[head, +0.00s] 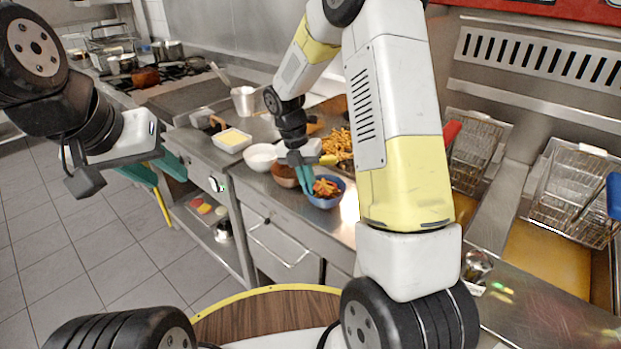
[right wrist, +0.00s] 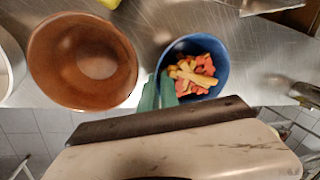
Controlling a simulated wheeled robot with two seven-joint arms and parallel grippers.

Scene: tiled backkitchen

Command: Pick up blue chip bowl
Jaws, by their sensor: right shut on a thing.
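The blue chip bowl (head: 325,200) holds orange-yellow chips and sits at the front edge of the steel counter. My right gripper (head: 305,182) reaches down to its left rim, with teal fingers shut on the rim. In the right wrist view the fingers (right wrist: 158,92) pinch the left wall of the blue bowl (right wrist: 222,72), and chips with red pieces show inside. I cannot tell whether the bowl is clear of the counter. My left gripper (head: 163,172) is empty at the left, its teal fingers apart, away from the bowl.
A brown bowl (right wrist: 82,60) stands close left of the blue bowl. A white bowl (head: 260,157) and a square container (head: 232,140) stand further left on the counter. Loose fries (head: 337,145) lie behind. Fryer baskets (head: 475,145) are at the right.

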